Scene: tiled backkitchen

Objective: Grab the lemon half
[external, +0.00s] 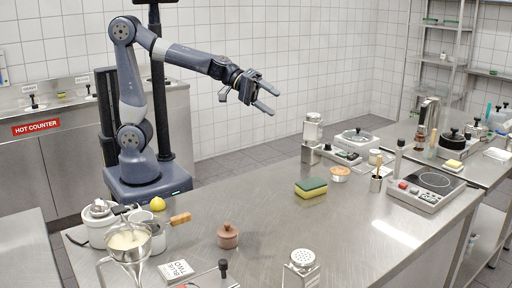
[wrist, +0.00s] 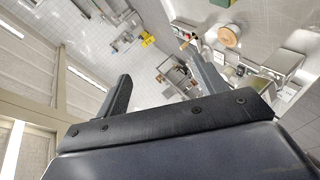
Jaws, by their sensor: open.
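A yellow lemon half (external: 157,204) rests on the steel counter at its left end, close to my arm's base and just behind a white pot. It is small, and its cut face cannot be made out. My gripper (external: 270,99) is open and empty, raised high above the counter, well to the right of the lemon half and far from it. In the wrist view my gripper (wrist: 163,92) shows its two dark fingers apart with nothing between them. I cannot make out the lemon half in the wrist view.
Beside the lemon half stand white pots (external: 100,222) and a funnel of cream-coloured contents (external: 127,240). The middle of the steel counter (external: 265,208) is clear.

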